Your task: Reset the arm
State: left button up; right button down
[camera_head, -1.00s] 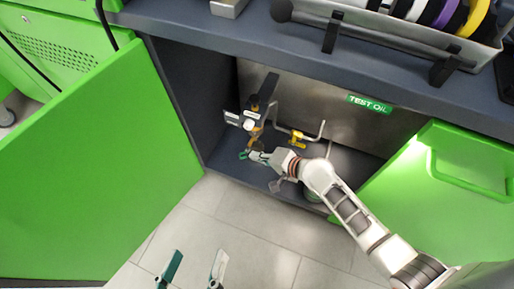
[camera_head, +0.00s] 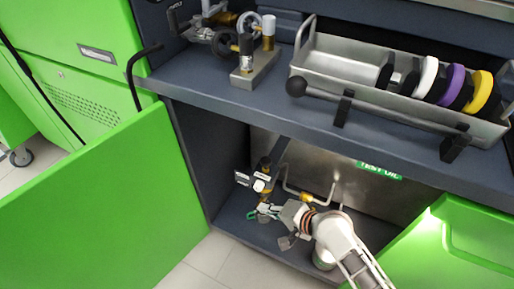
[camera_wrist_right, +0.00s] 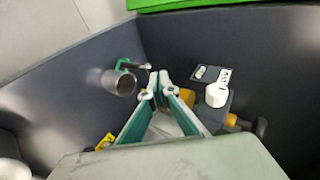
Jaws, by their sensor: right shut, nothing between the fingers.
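My right arm (camera_head: 338,238) comes in from the lower right and reaches into the open cabinet under the bench. Its gripper (camera_head: 262,212) is in front of the cabinet's back wall, near a valve fitting with a white label (camera_head: 260,182). In the right wrist view the two green fingers (camera_wrist_right: 158,85) meet at their tips with nothing between them. A white knob (camera_wrist_right: 217,95) on a dark fitting is to their right, apart from them. A metal cylinder (camera_wrist_right: 119,80) is to their left. My left gripper is not in view.
An open green door (camera_head: 100,195) is at the left and another green door (camera_head: 470,235) at the right. The bench top (camera_head: 215,98) carries a metal tray (camera_head: 335,65) with coloured discs and a valve block (camera_head: 255,68). A bent pipe (camera_head: 300,190) runs inside the cabinet.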

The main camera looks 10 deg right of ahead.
jog(key=shift+r, duration=0.1)
